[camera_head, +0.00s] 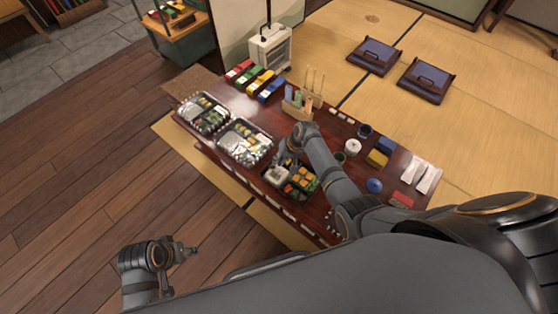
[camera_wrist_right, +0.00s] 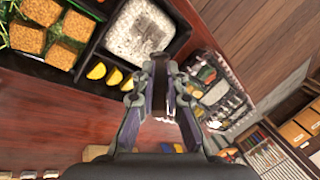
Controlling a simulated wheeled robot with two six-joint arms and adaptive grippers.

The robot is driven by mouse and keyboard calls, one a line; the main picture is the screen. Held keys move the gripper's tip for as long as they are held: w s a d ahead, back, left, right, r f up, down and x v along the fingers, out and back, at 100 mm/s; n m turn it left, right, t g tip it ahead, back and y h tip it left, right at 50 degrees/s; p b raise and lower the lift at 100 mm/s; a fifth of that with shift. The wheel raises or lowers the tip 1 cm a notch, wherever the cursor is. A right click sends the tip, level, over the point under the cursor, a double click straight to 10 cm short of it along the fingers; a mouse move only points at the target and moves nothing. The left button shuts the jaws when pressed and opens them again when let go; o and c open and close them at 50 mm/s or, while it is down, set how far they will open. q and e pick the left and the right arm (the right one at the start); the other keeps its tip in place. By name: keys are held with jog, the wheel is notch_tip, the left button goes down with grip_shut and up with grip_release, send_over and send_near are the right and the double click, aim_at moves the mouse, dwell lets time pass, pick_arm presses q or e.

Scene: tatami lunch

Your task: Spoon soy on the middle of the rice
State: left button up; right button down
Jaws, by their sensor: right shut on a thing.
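The white rice, with dark specks, fills one compartment of a black bento box in the right wrist view (camera_wrist_right: 138,32). In the head view the rice (camera_head: 277,174) is a pale patch at the left of the box (camera_head: 299,200). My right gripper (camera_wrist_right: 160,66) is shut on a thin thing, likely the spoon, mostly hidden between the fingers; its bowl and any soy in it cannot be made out. In the head view the right gripper (camera_head: 287,160) is over the back left of this box. My left gripper (camera_head: 188,251) is low over the floor, away from the table.
Croquette-like pieces (camera_wrist_right: 27,37) and yellow wedges (camera_wrist_right: 114,77) lie beside the rice. Two more filled trays (camera_head: 244,140) (camera_head: 203,113) stand to the left. A holder (camera_head: 298,103) with upright sticks and several small cups (camera_head: 352,146) stand behind. Napkins (camera_head: 428,180) lie at the right.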

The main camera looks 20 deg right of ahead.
jog(key=shift+s+d+r+p, duration=0.1)
jog(key=shift+s+d+p, duration=0.35)
jog(key=shift+s+p, duration=0.25)
jog(key=shift+s+d, duration=0.1)
jog(key=shift+s, duration=0.1)
jog(key=shift+d+p, duration=0.1)
jog(key=shift+p, duration=0.25)
jog(key=shift+s+d+p, duration=0.55)
jog(key=shift+s+p, duration=0.25)
jog(key=shift+s, duration=0.1)
jog(key=shift+d, duration=0.1)
